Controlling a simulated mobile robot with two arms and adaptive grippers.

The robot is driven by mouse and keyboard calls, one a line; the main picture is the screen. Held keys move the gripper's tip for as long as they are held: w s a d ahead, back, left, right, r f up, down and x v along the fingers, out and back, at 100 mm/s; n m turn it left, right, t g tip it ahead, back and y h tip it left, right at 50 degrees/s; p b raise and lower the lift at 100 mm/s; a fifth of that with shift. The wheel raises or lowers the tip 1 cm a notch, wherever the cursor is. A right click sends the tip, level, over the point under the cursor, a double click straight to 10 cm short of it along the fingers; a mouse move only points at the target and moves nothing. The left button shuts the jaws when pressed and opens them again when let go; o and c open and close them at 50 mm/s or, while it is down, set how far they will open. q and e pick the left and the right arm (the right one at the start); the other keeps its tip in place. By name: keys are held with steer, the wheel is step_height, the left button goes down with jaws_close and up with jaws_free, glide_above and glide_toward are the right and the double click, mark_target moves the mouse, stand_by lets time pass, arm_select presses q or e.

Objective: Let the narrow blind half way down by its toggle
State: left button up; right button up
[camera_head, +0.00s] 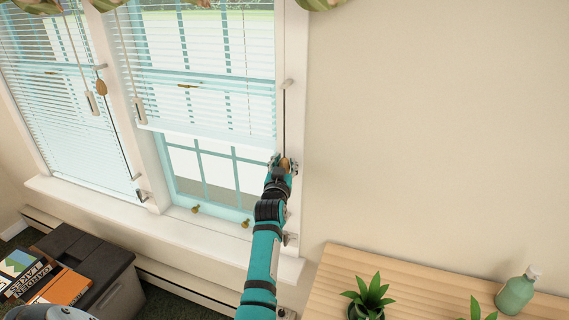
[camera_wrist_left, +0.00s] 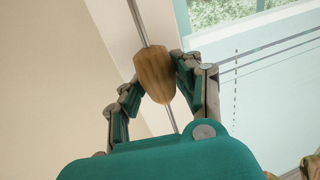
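The narrow blind (camera_head: 200,85) hangs in the right-hand window. Its bottom rail is partway down the opening, with bare panes showing below it. Its wooden toggle (camera_head: 286,164) is on a thin vertical rod or cord at the window's right frame, below a small bracket. My left gripper (camera_head: 281,165) is at the toggle. In the left wrist view the toggle (camera_wrist_left: 154,75) sits between the two fingers (camera_wrist_left: 155,80), which appear closed against its sides. The cord runs out above and below it. My right gripper is not in view.
A wider blind (camera_head: 50,100) covers the left window, with its own toggle (camera_head: 101,87). A wooden table (camera_head: 420,282) with plants and a green bottle (camera_head: 516,292) stands at lower right. A dark cabinet (camera_head: 85,250) with books is at lower left. The wall right of the window is clear.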

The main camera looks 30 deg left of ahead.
arm_select(q)
steer(key=o, duration=0.4)
steer(key=shift+s+r, duration=0.2)
steer(key=shift+w, duration=0.1)
steer(key=shift+r, duration=0.25)
step_height(320, 180, up, 9)
steer(key=shift+r, duration=0.2)
